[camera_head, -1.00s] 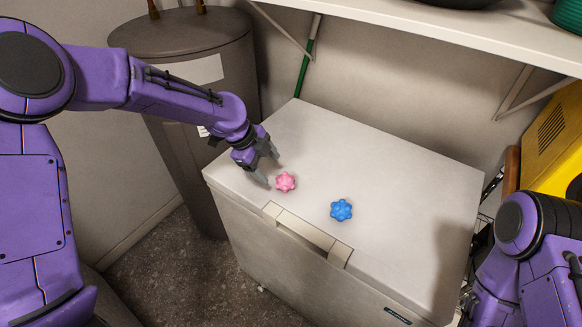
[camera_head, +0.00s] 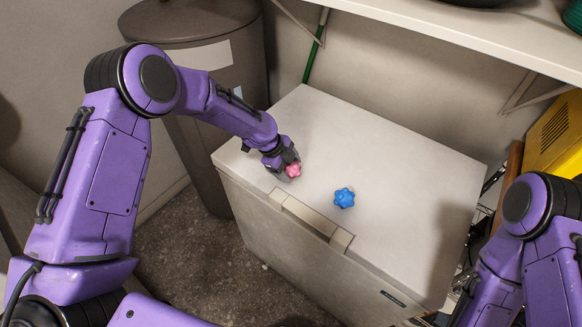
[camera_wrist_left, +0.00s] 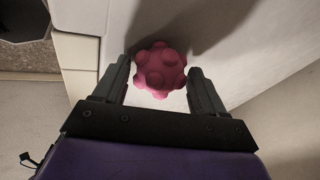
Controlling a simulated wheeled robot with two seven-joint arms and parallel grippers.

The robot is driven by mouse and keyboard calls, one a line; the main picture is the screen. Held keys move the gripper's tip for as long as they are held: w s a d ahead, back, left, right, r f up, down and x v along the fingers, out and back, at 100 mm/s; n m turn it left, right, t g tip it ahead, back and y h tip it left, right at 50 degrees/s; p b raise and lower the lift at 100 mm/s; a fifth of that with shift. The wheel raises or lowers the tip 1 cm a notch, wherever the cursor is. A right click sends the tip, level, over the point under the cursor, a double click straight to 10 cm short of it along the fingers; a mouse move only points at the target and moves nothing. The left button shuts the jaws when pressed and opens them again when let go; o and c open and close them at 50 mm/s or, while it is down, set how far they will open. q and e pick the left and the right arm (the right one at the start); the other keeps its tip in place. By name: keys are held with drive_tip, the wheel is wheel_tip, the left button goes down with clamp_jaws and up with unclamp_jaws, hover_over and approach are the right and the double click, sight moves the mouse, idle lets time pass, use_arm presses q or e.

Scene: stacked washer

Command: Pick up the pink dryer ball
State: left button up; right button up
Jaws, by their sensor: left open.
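The pink dryer ball (camera_head: 293,170), round with knobs, rests on the white lid of the chest freezer near its left end. My left gripper (camera_head: 289,168) is open right at the ball, and its fingers partly hide it.
A blue dryer ball (camera_head: 344,198) lies right of the pink one on the freezer lid (camera_head: 390,180). The freezer's handle (camera_head: 310,220) is at the front edge. A dark cylindrical tank (camera_head: 200,60) stands behind on the left. A shelf (camera_head: 470,35) overhangs the back. The lid's right part is clear.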

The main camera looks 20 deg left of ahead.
use_arm(q)
drive_tip(key=c, duration=0.8)
drive_tip(key=shift+r, duration=0.1)
